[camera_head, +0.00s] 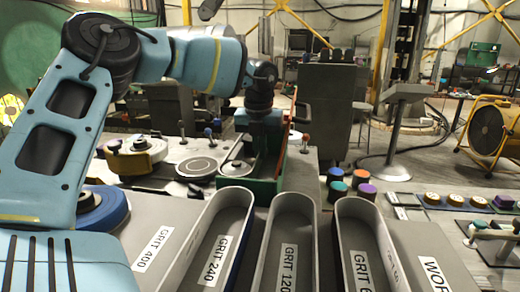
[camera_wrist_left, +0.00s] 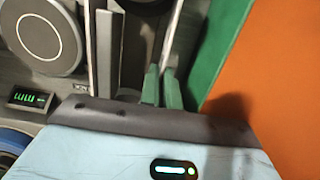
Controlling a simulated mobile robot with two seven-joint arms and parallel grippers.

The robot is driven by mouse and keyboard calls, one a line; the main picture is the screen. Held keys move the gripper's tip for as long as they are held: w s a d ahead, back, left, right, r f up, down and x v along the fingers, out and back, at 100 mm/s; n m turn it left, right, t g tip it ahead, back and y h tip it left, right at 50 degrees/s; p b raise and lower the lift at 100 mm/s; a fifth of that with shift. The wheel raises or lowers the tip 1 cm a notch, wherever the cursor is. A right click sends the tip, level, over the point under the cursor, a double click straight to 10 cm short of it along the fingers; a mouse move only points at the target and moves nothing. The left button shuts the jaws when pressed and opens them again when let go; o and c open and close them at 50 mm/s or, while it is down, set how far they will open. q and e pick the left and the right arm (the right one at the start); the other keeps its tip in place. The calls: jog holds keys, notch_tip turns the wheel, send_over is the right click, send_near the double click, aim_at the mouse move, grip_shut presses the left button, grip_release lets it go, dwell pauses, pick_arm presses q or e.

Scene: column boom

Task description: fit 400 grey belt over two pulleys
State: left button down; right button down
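My left gripper (camera_head: 264,118) points down over a green-walled machine (camera_head: 248,188) in the head view. In the left wrist view, its two green fingers (camera_wrist_left: 161,84) are close together on a thin light strip, which looks like the edge of the grey belt (camera_wrist_left: 174,38). The belt's full loop is not visible. A dark round part (camera_wrist_left: 143,5), perhaps a pulley, is cut off at the top of the wrist view. A pale disc (camera_head: 237,168) shows beside the gripper; I cannot tell whether it is a pulley. Whether the belt touches either pulley is hidden. My right gripper is not in view.
Grey loops stand at the front by the labels GRIT 240 (camera_head: 216,258) and GRIT 120 (camera_head: 288,267). The surface by GRIT 400 (camera_head: 154,248) is bare. An orange wall (camera_wrist_left: 278,95) is close at the wrist view's right. Coloured cylinders (camera_head: 361,177) stand right of the machine.

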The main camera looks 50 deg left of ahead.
pick_arm(q)
jog(key=shift+f, duration=0.1)
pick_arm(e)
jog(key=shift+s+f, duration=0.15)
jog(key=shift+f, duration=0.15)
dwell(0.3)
pick_arm(q)
jog(key=c, duration=1.1)
grip_release()
jog(key=shift+c, duration=0.2)
jog(key=shift+r+p, duration=1.05)
jog(key=shift+r, duration=2.75)
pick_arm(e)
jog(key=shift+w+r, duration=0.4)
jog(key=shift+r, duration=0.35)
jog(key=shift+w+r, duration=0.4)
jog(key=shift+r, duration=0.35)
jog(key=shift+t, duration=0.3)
